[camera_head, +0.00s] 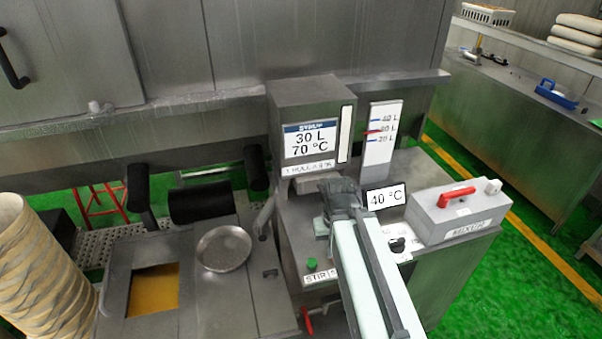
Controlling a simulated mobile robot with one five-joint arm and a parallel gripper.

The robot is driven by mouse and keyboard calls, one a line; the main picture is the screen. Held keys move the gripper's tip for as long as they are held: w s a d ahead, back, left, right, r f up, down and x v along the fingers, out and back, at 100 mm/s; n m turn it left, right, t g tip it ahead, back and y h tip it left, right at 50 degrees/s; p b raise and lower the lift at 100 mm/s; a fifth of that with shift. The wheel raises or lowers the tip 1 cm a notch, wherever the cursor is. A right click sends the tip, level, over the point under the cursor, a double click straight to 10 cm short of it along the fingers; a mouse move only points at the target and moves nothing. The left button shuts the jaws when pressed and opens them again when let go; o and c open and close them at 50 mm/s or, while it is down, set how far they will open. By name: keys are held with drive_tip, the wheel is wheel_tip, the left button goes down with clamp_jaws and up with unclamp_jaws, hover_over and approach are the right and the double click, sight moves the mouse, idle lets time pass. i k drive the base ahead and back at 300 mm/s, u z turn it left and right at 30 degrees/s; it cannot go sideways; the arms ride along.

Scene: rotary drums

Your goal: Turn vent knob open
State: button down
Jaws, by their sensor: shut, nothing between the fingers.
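No knob with a readable vent label shows. A black knob (396,245) sits on a white plate just right of my arm, below a "40 °C" display (385,197); I cannot tell if it is the vent knob. My gripper (336,184) is dark, shut and empty. It is over the steel counter, in front of the grey syrup unit (309,112) that reads "30 L 70 °C". It is left of and beyond the black knob, apart from it. My arm hides part of the counter and panel.
A grey mixer box (458,212) with a red lever (456,196) stands right of the knob. A white level gauge (380,145) stands behind. A green button (312,263) and a round metal pan (223,248) are left of my arm. Stacked tan cylinders (40,255) stand far left.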

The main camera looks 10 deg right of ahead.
sight(270, 273)
drive_tip(key=z, duration=0.25)
drive_tip(key=k, duration=1.05)
drive_tip(key=u, duration=0.6)
drive_tip(key=i, duration=1)
drive_tip(key=z, duration=0.05)
